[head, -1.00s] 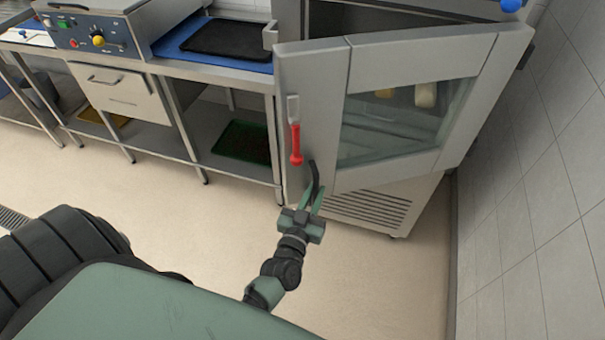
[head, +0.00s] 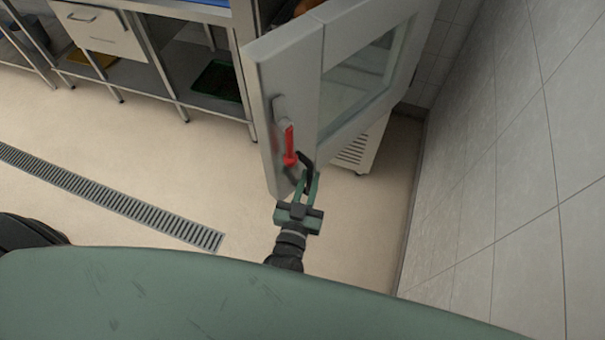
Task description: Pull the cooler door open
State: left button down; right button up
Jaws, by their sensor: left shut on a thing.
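The grey cooler door (head: 350,88) with a glass window stands swung open, its handle edge toward me. Its red handle (head: 289,145) is on a grey mount near that edge. My left gripper (head: 303,180) is at the lower end of the handle, with its fingers shut on it. The exact contact is partly hidden by the dark fingertips. My right gripper is not in view.
A steel bench with a white drawer (head: 95,28) and a green tray (head: 218,82) on its lower shelf is at upper left. A floor drain grate (head: 110,196) crosses clear floor. A tiled wall (head: 500,150) bounds the right side.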

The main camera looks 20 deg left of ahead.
pick_arm(q)
jog(key=shift+w+r, duration=0.1)
jog(key=shift+r, duration=0.1)
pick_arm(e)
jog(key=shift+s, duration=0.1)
pick_arm(q)
jog(key=c, duration=1.4)
grip_release()
jog(key=shift+d, duration=0.1)
jog(key=shift+o, duration=0.2)
jog(key=shift+f, duration=0.15)
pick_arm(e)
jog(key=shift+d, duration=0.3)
